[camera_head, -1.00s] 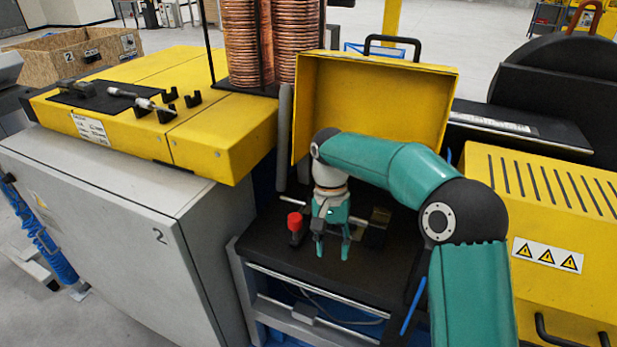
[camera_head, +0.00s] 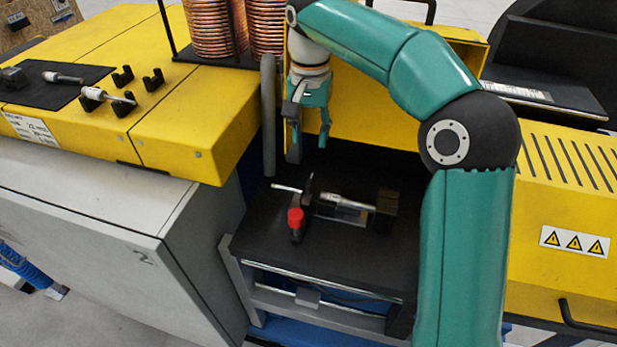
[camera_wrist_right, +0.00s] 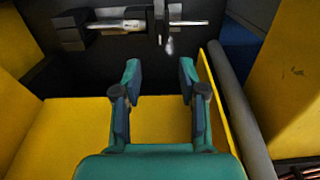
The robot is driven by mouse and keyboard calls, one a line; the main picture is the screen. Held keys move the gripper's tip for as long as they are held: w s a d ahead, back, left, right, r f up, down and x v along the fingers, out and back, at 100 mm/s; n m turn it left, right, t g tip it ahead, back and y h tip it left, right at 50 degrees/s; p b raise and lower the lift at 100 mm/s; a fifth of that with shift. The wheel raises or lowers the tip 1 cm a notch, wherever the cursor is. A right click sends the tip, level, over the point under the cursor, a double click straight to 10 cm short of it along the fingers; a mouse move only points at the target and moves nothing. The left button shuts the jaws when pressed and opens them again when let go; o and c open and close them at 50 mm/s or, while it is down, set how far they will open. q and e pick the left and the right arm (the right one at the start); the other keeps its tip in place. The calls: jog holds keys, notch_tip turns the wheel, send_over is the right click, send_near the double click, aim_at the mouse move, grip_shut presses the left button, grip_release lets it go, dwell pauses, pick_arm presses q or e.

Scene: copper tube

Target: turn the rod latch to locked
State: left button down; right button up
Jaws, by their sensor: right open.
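The rod (camera_head: 340,199) is silver and lies level in a fixture on the black table top. A dark upright bracket (camera_head: 308,190) stands around it near its left end, with a red knob (camera_head: 295,217) at the front. A dark block (camera_head: 385,208) is at the right end. I cannot tell which part is the latch or its setting. My right gripper (camera_head: 308,143) is open and empty, above and behind the fixture, apart from it. In the right wrist view, the rod (camera_wrist_right: 118,25) and bracket (camera_wrist_right: 160,22) lie beyond the open fingers (camera_wrist_right: 160,70). My left gripper is not in view.
A raised yellow cover (camera_head: 375,115) stands behind the table. A grey post (camera_head: 268,115) is just left of my right gripper. Copper coils (camera_head: 215,28) stand at the back. A second rod (camera_head: 108,96) rests in black holders on the yellow bench (camera_head: 180,125).

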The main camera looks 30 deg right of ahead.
aim_at(310, 181)
notch_tip(310, 181, down, 14)
jog(key=shift+r, duration=0.2)
